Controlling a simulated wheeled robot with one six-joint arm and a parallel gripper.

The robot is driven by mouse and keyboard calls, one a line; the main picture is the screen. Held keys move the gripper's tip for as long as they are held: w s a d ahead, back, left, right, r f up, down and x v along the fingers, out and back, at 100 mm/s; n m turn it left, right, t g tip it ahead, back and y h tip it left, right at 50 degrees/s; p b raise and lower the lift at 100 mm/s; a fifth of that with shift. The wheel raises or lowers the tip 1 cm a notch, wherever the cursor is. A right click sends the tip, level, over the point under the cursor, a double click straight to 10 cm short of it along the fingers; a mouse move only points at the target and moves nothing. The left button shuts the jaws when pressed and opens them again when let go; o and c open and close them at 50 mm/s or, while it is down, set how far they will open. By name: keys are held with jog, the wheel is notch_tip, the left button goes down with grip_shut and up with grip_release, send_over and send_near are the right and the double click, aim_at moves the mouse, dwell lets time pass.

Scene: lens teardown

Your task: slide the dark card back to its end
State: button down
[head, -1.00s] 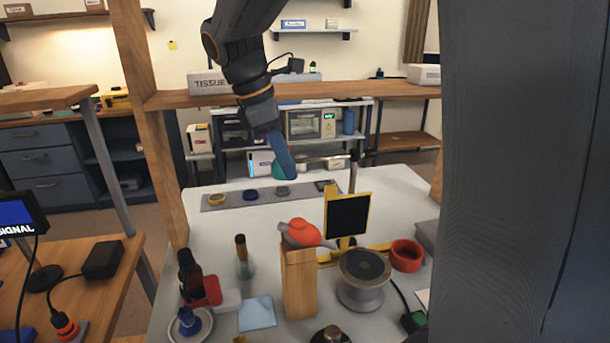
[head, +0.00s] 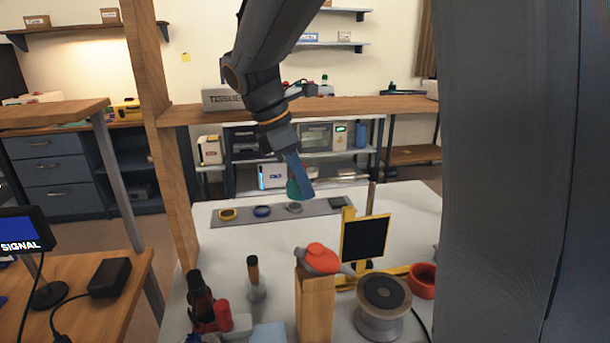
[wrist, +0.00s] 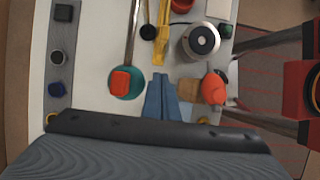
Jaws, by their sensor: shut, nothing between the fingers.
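The dark card (head: 365,239) is a black square in a yellow frame, standing upright at the middle right of the white table. A yellow upright (head: 348,215) shows at its upper left. From above, yellow parts of this stand (wrist: 162,35) show in the wrist view, where I cannot make out the card's face. My gripper (head: 307,192) has blue fingers, shut and empty, up and left of the card in the head view. Its fingertips also show in the wrist view (wrist: 160,80), apart from the yellow parts.
A wooden block (head: 315,305) bearing a red-orange piece (head: 320,258) stands in front of the card. A spool (head: 383,300) and red ring (head: 422,280) are at right. A teal disc with a red block (wrist: 121,82) is beside my fingers. A grey strip (head: 318,214) lies behind.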

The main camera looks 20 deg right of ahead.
jog(key=s+d+f+p, duration=0.1)
jog(key=d+f+p, duration=0.1)
jog(key=d+f, duration=0.3)
jog(key=shift+s+d+f, duration=0.15)
jog(key=shift+d+f, duration=0.1)
jog(key=shift+d, duration=0.3)
